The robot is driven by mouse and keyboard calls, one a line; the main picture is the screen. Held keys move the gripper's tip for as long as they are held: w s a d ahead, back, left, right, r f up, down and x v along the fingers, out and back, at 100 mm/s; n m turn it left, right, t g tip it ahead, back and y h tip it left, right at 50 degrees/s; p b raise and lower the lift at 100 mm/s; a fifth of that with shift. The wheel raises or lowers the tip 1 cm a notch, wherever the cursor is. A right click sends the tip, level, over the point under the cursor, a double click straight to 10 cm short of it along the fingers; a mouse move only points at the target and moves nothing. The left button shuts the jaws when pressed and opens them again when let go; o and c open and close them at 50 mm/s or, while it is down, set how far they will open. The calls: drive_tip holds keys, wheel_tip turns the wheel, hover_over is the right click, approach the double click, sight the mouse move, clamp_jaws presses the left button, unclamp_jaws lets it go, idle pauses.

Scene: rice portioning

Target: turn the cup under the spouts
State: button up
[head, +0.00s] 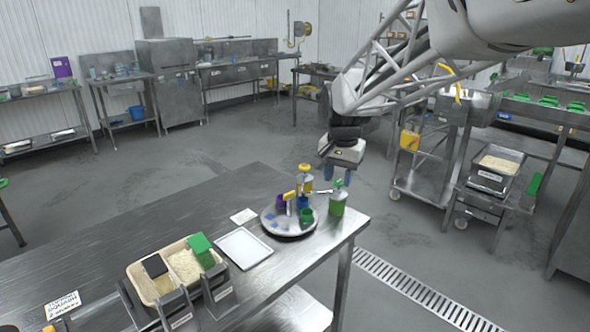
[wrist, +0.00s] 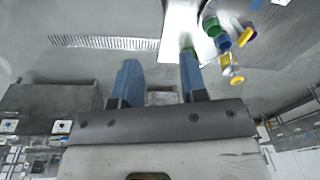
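A round grey tray (head: 275,228) stands near the right end of the metal table. On it are a green cup (head: 306,215), a blue cup (head: 303,202) and a purple item (head: 283,201), with a yellow upright part (head: 290,196) between them. The green cup (wrist: 211,26) and blue cup (wrist: 223,42) also show in the wrist view. My gripper (head: 337,177) hangs just above and beside a green-labelled bottle (head: 338,202) at the tray's right. In the wrist view, its blue fingers (wrist: 159,58) are apart with nothing between them. I cannot make out any spouts clearly.
A yellow-topped bottle (head: 305,180) stands behind the tray. A white flat tray (head: 244,247) and a bin of grain (head: 184,266) lie to the left. The table's right edge is close to the green-labelled bottle. The table's back left is clear.

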drive_tip(key=w+a+f+m, duration=0.1)
drive_tip(key=w+a+f, duration=0.15)
drive_tip(key=w, duration=0.35)
drive_tip(key=w+a+f+m, duration=0.1)
drive_tip(key=w+a+f, duration=0.15)
drive_tip(key=w, duration=0.35)
drive_tip(key=m+g, duration=0.1)
drive_tip(key=m, duration=0.1)
hover_over(289, 193)
wheel_tip(289, 193, down, 6)
drive_tip(key=shift+w+f, duration=0.15)
drive_tip(key=shift+f, duration=0.05)
drive_tip(key=shift+f, duration=0.15)
drive_tip(key=shift+f, duration=3.75)
clamp_jaws()
